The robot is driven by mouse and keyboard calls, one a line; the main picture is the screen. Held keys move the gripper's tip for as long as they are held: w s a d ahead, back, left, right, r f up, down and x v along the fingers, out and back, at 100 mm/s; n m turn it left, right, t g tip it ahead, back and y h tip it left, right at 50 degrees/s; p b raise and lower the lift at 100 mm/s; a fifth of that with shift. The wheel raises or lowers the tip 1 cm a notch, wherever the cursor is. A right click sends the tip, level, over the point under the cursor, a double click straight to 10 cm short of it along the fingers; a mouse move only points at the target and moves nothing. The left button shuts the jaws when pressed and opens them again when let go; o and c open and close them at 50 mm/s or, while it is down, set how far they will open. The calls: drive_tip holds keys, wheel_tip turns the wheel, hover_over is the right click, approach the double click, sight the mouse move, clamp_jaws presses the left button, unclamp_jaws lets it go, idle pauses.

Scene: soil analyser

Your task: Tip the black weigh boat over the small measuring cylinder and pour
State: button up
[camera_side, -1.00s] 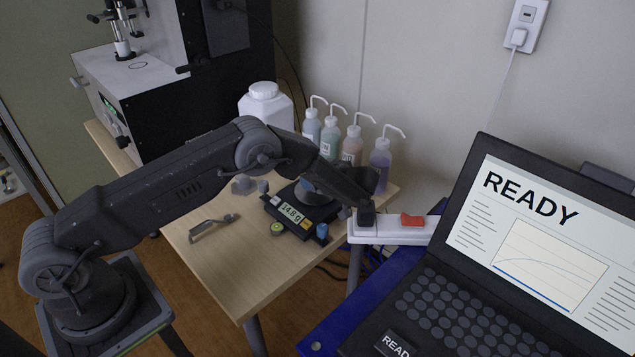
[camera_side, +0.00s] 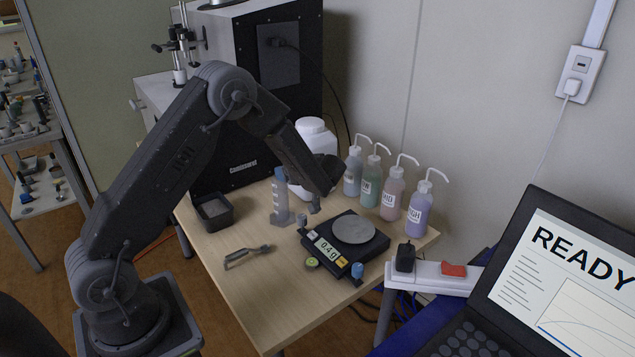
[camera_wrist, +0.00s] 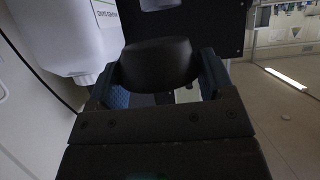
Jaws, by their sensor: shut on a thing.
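The black weigh boat (camera_wrist: 158,65) shows in the wrist view as a dark rounded shape between the two blue fingers. My gripper (camera_wrist: 162,84) is shut on it. Its inside and contents cannot be seen. In the side view my gripper (camera_side: 321,193) is raised above the back of the table, and the boat cannot be told apart from the dark wrist. The small measuring cylinder (camera_side: 282,203) appears to be the clear upright one with blue at its top, on the table left of my gripper. The gripper is apart from it.
The balance (camera_side: 333,250) reads 0.4 g, its round pan (camera_side: 354,230) bare. Several wash bottles (camera_side: 391,201) and a white jar (camera_side: 318,150) stand behind. A black open box (camera_side: 212,211) and a metal tool (camera_side: 246,256) lie left. The table front is clear.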

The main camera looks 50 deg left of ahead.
drive_tip(key=s+a+m+g, duration=0.1)
drive_tip(key=s+a, duration=0.3)
drive_tip(key=a, duration=0.2)
drive_tip(key=shift+s+a, duration=0.15)
drive_tip(key=shift+s, duration=0.15)
drive_tip(key=shift+m, duration=0.3)
drive_tip(key=shift+w+m+g+y, duration=0.45)
drive_tip(key=shift+m+g, duration=0.5)
drive_tip(key=shift+m, duration=0.45)
drive_tip(key=shift+w+m+g+y, duration=0.35)
drive_tip(key=shift+w+m+g, duration=0.25)
drive_tip(key=shift+m+g, duration=0.6)
drive_tip(key=shift+w+m+g+y, duration=0.45)
drive_tip(key=shift+m+g, duration=0.3)
drive_tip(key=shift+m, duration=0.85)
drive_tip(key=shift+w+f, duration=0.1)
